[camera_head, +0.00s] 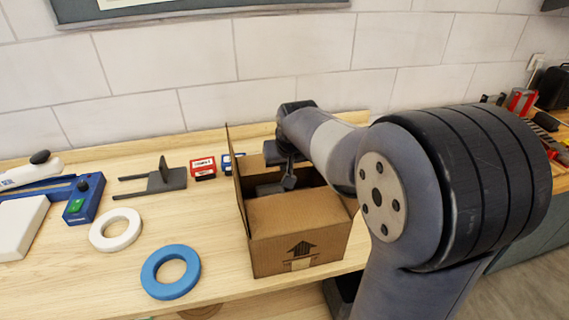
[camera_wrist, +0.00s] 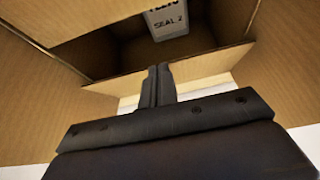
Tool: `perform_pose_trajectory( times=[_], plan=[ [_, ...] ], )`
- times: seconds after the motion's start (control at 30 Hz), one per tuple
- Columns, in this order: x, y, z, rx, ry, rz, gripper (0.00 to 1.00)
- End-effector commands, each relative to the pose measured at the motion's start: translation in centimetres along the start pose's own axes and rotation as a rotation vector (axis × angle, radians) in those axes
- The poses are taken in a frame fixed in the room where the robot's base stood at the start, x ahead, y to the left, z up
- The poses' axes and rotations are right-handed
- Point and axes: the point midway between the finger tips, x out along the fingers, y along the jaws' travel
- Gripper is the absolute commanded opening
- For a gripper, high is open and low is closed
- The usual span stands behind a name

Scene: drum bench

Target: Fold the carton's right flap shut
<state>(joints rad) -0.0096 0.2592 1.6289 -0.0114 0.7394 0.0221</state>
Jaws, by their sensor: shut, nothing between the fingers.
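The open cardboard carton (camera_head: 300,248) stands near the bench's front edge in the head view. Its left flap (camera_head: 235,170) stands upright, and a flap on the near side (camera_head: 296,211) lies across part of the opening. The right flap cannot be made out in the head view, where my arm covers that side. My gripper (camera_head: 289,182) is over the carton's opening, fingers pointing down, shut and empty. In the wrist view the shut fingers (camera_wrist: 158,84) point toward the opening, between cardboard panels on both sides.
Left of the carton are a blue ring (camera_head: 170,272), a white ring (camera_head: 115,230), a grey forked piece (camera_head: 152,181) and a blue device (camera_head: 84,200). A tiled wall closes the back.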

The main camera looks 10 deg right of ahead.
Motion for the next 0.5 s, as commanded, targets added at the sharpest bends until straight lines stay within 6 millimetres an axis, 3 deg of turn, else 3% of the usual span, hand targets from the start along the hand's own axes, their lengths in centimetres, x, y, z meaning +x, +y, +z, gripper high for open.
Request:
perform_pose_trajectory(
  times=[0.03, 0.5],
  plan=[
    [0.8, 0.0, 0.6, 0.000, 0.017, 0.000, 0.00],
    [1.4, 0.0, 1.6, 0.000, 0.063, 0.000, 0.00]
  ],
)
